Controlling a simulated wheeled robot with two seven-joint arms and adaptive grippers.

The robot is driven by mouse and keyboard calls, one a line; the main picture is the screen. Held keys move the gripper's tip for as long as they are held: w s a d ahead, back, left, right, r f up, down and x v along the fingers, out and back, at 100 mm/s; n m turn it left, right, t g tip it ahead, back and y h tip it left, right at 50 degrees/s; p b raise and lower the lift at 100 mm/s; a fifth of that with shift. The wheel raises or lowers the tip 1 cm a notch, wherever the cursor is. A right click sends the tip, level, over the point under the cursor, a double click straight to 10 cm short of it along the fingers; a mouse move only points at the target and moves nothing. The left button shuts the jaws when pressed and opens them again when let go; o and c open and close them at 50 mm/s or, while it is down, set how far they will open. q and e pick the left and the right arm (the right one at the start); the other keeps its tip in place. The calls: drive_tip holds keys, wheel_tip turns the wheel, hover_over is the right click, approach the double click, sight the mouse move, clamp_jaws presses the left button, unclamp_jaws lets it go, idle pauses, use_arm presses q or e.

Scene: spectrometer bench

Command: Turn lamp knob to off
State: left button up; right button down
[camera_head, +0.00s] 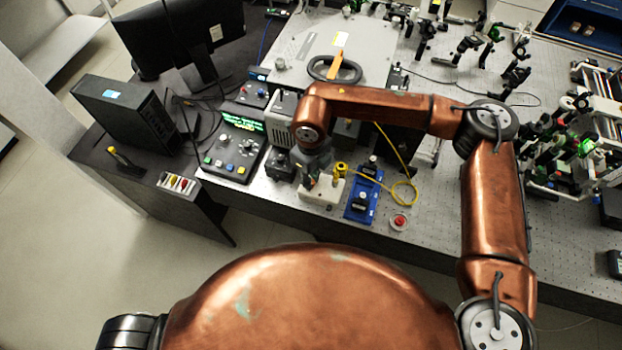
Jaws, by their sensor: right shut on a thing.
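My right arm reaches in from the right and bends down over the bench's front edge. My right gripper (310,181) points down by a small white box (322,194) and beside a small black box (280,167). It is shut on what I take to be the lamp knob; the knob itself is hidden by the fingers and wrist. A pale vented housing (281,112) stands just behind, partly covered by my arm. I cannot tell the knob's setting. My left gripper is not in view.
A control box with a green display (242,124) stands left of the gripper. A blue mount (362,197), a yellow fibre (405,187) and a red button (399,221) lie to the right. Optics crowd the bench's far right; its front right is mostly clear.

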drive_tip(key=shift+n, duration=0.5)
drive_tip(key=c, duration=1.8)
unclamp_jaws()
drive_tip(key=shift+c, duration=0.2)
wheel_tip(320, 180, up, 12)
